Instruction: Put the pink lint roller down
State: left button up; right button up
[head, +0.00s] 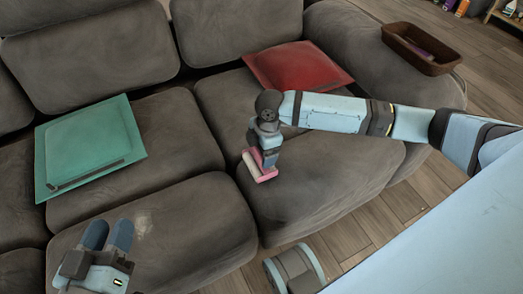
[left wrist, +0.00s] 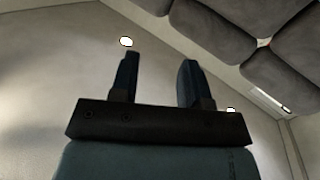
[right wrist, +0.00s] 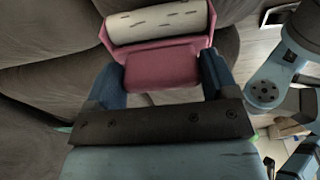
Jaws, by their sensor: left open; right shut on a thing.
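The pink lint roller (head: 265,176) with its pale roll is at the right arm's end, over the front middle seat cushion of the grey sofa in the head view. My right gripper (head: 264,158) is shut on it and points down. In the right wrist view the lint roller (right wrist: 160,66) sits between the two blue fingers of my right gripper (right wrist: 165,85), its white roll beyond them. I cannot tell whether the roller touches the cushion. My left gripper (head: 108,236) is open and empty at the lower left; its two separate fingers also show in the left wrist view (left wrist: 158,80).
A green cushion (head: 90,140) with a dark thin object (head: 88,175) on it lies on the sofa (head: 180,215) at left. A red cushion (head: 297,66) lies behind my right arm. The seat around the roller is clear.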

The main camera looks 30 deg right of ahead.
jog(key=o, duration=0.7)
jog(key=shift+f, duration=0.15)
jog(key=shift+o, duration=0.2)
